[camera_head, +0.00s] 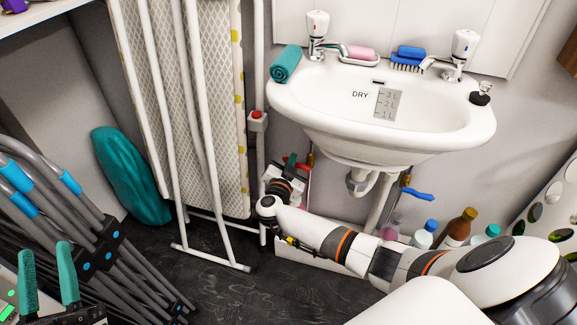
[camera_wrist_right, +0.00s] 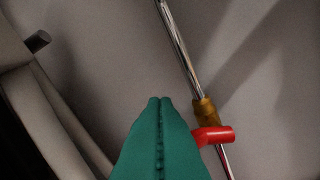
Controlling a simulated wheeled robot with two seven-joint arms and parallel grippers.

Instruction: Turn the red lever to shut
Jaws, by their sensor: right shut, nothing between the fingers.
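The red lever (camera_wrist_right: 213,135) sits on a brass valve (camera_wrist_right: 204,112) on a thin metal pipe. In the right wrist view it sticks out to the right, crosswise to the pipe. In the head view, the red lever (camera_head: 303,169) shows partly behind my right gripper, below the basin's left side. My right gripper (camera_head: 291,160) is shut and empty; its teal fingers (camera_wrist_right: 159,102) meet just left of the valve in the wrist view. Whether they touch the lever cannot be told. My left gripper (camera_head: 48,278) is open and empty at the lower left.
A white basin (camera_head: 330,100) hangs above the right arm. A blue lever (camera_head: 417,194) is on another pipe to the right. Several bottles (camera_head: 457,228) stand below it. A folded ironing board (camera_head: 215,95) and a grey folded rack (camera_head: 95,235) stand left.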

